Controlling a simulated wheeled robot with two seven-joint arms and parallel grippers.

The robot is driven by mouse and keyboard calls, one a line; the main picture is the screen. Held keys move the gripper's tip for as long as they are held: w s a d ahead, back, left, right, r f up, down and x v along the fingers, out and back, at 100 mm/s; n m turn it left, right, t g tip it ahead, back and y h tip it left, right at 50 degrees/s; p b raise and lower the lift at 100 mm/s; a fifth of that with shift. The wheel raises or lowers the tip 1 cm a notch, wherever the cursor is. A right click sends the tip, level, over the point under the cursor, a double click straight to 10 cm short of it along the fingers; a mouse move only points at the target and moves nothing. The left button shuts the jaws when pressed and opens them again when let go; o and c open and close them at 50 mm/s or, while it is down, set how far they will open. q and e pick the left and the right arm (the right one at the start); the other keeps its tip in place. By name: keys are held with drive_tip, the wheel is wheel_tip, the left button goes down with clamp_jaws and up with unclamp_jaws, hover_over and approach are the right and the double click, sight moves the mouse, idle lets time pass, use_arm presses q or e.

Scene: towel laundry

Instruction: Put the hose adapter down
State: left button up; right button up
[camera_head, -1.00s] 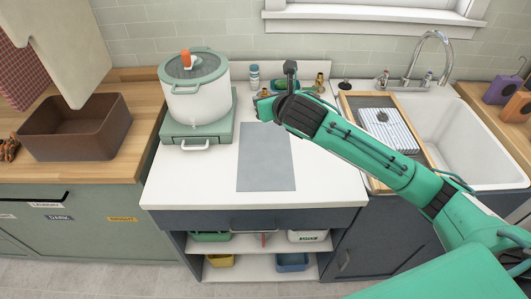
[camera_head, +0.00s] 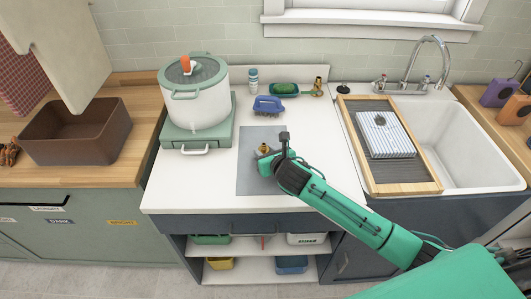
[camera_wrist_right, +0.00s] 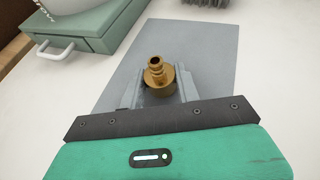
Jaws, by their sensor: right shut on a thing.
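The brass hose adapter (camera_wrist_right: 157,76) is upright between the fingers of my right gripper (camera_wrist_right: 160,88) in the right wrist view. In the head view, my right gripper (camera_head: 264,157) is over the grey mat (camera_head: 256,182), and the hose adapter (camera_head: 263,149) shows as a small brass spot at its jaws. The gripper is shut on it. Whether the adapter's base touches the mat is hidden by the gripper. My left gripper is not in view.
A white pot (camera_head: 196,98) stands on a green base (camera_head: 200,146) left of the mat. Behind the mat are a blue brush (camera_head: 268,105), a green soap dish (camera_head: 284,90) and another brass fitting (camera_head: 318,87). A wooden tray (camera_head: 427,186) spans the sink's left side. The counter's front strip is clear.

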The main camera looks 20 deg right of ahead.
drive_tip(key=shift+f, duration=0.35)
drive_tip(key=shift+f, duration=0.1)
drive_tip(key=o, duration=1)
drive_tip(key=shift+c, duration=0.2)
drive_tip(key=shift+s+d+r, duration=0.1)
drive_tip(key=shift+s+r, duration=0.1)
drive_tip(key=shift+s, duration=0.1)
drive_tip(key=b+v, duration=0.1)
drive_tip(key=v, duration=1)
drive_tip(key=shift+s, duration=0.2)
